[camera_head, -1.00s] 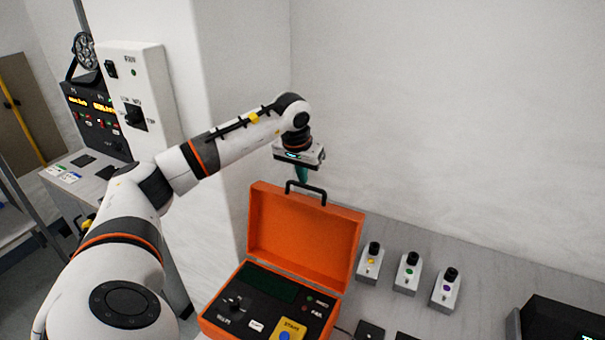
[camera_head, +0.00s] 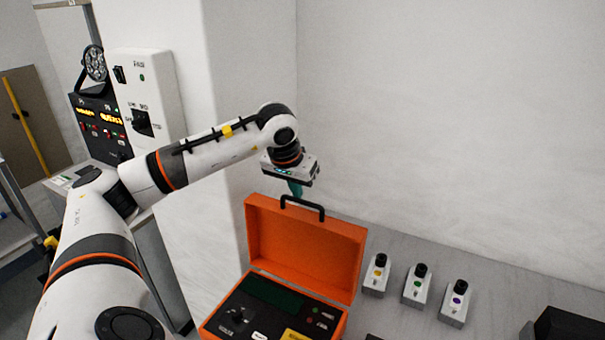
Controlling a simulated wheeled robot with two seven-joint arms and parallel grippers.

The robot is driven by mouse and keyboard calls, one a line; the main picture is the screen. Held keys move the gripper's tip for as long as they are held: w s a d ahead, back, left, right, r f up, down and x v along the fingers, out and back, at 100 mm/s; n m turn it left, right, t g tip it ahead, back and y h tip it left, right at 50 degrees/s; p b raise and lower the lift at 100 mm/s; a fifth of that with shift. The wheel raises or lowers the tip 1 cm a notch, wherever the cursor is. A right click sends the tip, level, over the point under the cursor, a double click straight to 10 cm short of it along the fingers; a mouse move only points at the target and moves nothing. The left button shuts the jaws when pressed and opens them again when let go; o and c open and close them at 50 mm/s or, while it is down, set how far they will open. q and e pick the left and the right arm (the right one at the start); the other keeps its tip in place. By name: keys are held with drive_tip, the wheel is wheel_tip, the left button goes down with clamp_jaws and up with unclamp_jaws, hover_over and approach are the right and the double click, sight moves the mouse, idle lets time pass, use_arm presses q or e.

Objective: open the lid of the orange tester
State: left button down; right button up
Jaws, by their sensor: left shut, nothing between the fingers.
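The orange tester (camera_head: 215,325) sits open on the grey table, its black control panel with screen and knob facing up. Its orange lid (camera_head: 303,247) stands raised at the back, tilted a little backward, with a black handle (camera_head: 303,207) on its top edge. My left gripper (camera_head: 296,190) is above and just behind the lid's top edge, beside the handle; its teal fingers are together and empty. Whether the fingertips touch the lid or handle cannot be told. My right gripper is not in view.
Three small grey boxes with black knobs, yellow (camera_head: 376,275), green (camera_head: 417,286) and purple (camera_head: 455,303), stand right of the tester. A dark object (camera_head: 570,328) is at the lower right. A white wall rises behind; a wall pillar stands left.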

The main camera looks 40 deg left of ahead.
use_arm(q)
drive_tip(key=v, duration=1.2)
drive_tip(key=shift+s+d, duration=0.1)
